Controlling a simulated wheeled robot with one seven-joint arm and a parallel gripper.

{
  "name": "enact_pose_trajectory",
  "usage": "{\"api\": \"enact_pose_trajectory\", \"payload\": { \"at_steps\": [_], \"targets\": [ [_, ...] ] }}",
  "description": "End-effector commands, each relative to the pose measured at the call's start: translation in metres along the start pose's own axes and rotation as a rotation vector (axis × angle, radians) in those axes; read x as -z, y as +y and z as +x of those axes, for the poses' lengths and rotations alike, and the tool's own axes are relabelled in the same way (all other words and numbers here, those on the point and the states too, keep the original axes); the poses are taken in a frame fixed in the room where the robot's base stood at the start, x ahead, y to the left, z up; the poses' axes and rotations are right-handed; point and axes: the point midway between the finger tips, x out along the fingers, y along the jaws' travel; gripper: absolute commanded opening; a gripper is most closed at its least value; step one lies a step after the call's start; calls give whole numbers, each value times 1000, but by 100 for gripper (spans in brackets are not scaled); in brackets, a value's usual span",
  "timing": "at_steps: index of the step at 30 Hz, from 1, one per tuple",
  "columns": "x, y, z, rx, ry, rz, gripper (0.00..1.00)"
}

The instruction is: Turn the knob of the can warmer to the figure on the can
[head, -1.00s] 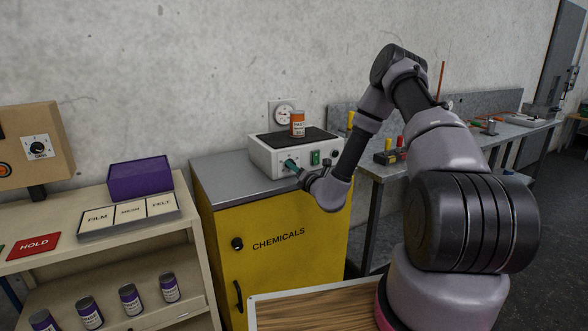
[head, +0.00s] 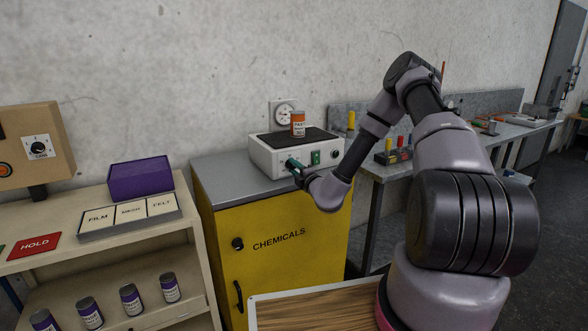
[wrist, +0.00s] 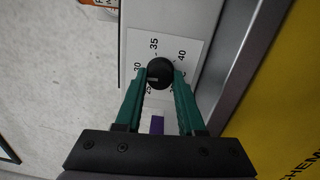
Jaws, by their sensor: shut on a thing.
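The can warmer (head: 280,160) is a white box with a dark top plate, standing on the yellow cabinet. An orange can (head: 298,118) with a white label stands upright on it; the label's figure is too small to read. In the wrist view the black knob (wrist: 160,73) sits on a white dial plate (wrist: 186,45) with figures including 25, 30, 35 and 40. Its pale pointer mark lies toward the side between 25 and 30. My gripper (wrist: 162,78) is shut on the knob, one green finger on each side. In the head view my gripper (head: 292,164) is at the warmer's front.
The yellow cabinet (head: 275,265) marked CHEMICALS stands below. A bench (head: 380,166) is to the right, a shelf unit (head: 100,255) to the left.

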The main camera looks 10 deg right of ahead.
Motion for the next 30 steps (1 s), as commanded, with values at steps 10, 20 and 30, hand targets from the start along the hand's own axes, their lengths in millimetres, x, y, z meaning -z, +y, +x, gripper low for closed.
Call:
{"api": "enact_pose_trajectory", "payload": {
  "at_steps": [10,20,30],
  "targets": [
    [-1,-1,-1,5,-4,65,0],
    [-1,-1,-1,5,-5,67,0],
    [0,0,0,3,-3,66,68]
  ]
}}
